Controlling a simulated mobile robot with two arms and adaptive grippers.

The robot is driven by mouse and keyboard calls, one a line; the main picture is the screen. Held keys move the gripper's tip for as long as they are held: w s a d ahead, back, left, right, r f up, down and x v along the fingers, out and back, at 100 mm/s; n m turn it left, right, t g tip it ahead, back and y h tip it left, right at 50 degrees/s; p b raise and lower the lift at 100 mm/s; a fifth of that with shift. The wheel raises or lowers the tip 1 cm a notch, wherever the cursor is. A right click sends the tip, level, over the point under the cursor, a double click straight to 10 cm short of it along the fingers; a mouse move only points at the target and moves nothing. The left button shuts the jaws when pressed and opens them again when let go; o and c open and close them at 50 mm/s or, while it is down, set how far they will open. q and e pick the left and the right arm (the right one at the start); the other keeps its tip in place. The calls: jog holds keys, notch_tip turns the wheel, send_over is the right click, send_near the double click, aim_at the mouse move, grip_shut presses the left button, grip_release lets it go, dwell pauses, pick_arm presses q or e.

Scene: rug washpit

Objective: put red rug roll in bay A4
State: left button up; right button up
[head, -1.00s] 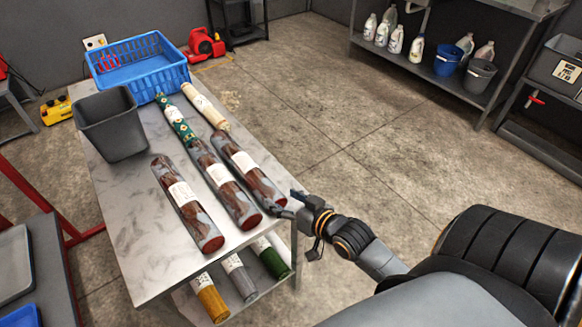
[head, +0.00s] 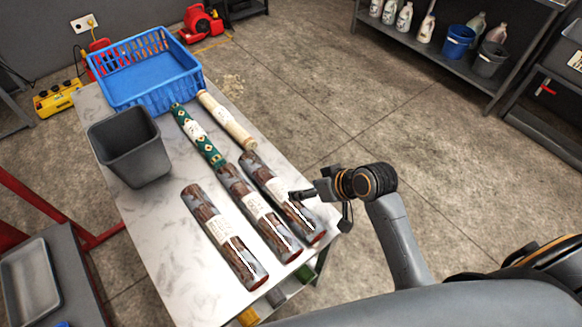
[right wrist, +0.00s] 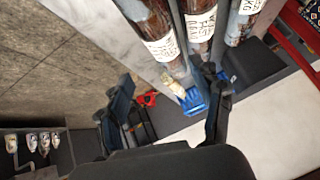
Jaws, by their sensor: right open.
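Three reddish-brown rug rolls in clear wrap with white labels lie side by side on the marble-topped table: a left one (head: 224,238), a middle one (head: 259,212) and a right one (head: 283,197). Their wrapped ends and labels also show at the top of the right wrist view (right wrist: 150,25). My right gripper (head: 318,208) is open and empty by the outer side of the right roll, at the table's right edge. Its spread fingers also show in the right wrist view (right wrist: 166,108). I cannot tell whether it touches the roll. My left gripper is out of view. No label reading A4 is legible.
A green patterned roll (head: 197,135) and a cream roll (head: 227,120) lie beyond the red ones. A grey bin (head: 130,150) and a blue basket (head: 150,75) stand on the table's far part. More rolls (head: 276,296) sit below the tabletop. The floor to the right is clear.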

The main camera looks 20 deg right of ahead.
aim_at(284, 193)
jog(key=x, duration=0.4)
jog(key=shift+a+f, duration=0.3)
jog(key=shift+a, duration=0.1)
jog(key=x, duration=0.2)
jog(key=shift+w+f, duration=0.2)
jog(key=shift+w+a+f, duration=0.2)
jog(key=shift+f, duration=0.1)
jog(key=shift+w+a+f, duration=0.15)
jog(key=shift+f, duration=0.1)
jog(key=x, duration=0.3)
jog(key=shift+w+f+p, duration=0.1)
jog(key=shift+w+p, duration=0.05)
jog(key=shift+p, duration=0.25)
jog(key=shift+w+a+f, duration=0.15)
jog(key=shift+f, duration=0.2)
jog(key=c, duration=1.3)
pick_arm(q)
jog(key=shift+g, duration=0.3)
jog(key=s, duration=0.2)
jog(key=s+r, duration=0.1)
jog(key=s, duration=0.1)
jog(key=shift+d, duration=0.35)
pick_arm(e)
jog(key=shift+r, duration=0.1)
grip_shut()
